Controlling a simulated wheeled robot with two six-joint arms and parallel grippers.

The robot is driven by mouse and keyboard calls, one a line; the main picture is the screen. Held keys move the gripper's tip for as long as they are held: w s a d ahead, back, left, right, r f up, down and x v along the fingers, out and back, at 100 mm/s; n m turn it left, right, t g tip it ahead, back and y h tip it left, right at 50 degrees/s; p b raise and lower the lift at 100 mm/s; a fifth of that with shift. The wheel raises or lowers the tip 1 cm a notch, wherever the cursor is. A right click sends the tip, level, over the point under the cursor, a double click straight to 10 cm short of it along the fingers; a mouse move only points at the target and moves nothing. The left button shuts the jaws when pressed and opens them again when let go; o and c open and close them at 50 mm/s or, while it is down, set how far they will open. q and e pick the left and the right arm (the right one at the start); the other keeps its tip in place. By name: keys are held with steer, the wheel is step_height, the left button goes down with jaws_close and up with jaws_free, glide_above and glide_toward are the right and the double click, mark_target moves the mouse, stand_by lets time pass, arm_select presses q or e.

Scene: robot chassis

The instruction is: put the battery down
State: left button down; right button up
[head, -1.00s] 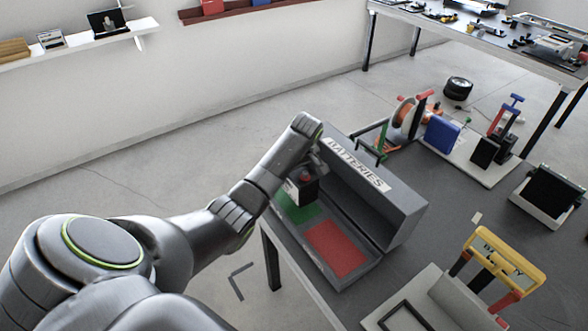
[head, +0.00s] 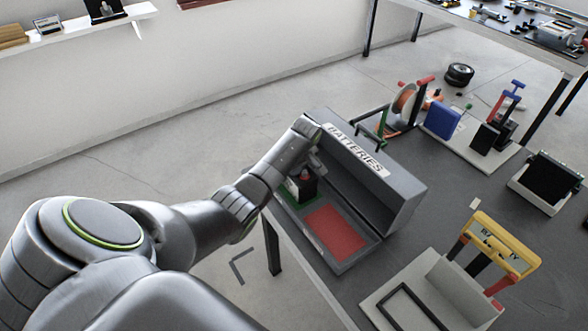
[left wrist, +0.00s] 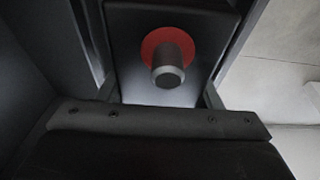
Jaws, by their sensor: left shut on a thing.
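The battery (head: 304,190) is a dark block in the left, green-marked half of the grey "BATTERIES" box (head: 405,197). My left gripper (head: 308,172) is shut on it from above, and my wrist hides part of it. The battery stands about upright, low over or on the green pad (head: 291,187); I cannot tell whether it touches. The left wrist view shows the battery's dark top (left wrist: 205,30) with a round metal terminal in a red ring. The red pad (head: 335,231) beside it is empty. My right gripper is out of view.
The box's raised back stands close behind my gripper. A yellow-handled battery stand (head: 505,245) is at the lower right. A blue block (head: 443,121), a reel (head: 404,103) and a black-faced tray (head: 548,186) stand farther back. Grey tabletop between them is free.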

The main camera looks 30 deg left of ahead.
arm_select(q)
steer(key=c, duration=0.7)
jaws_free()
steer(key=shift+o, duration=1.4)
steer(key=shift+s+d+r, duration=0.1)
steer(key=shift+s, duration=0.05)
steer(key=v, duration=1.2)
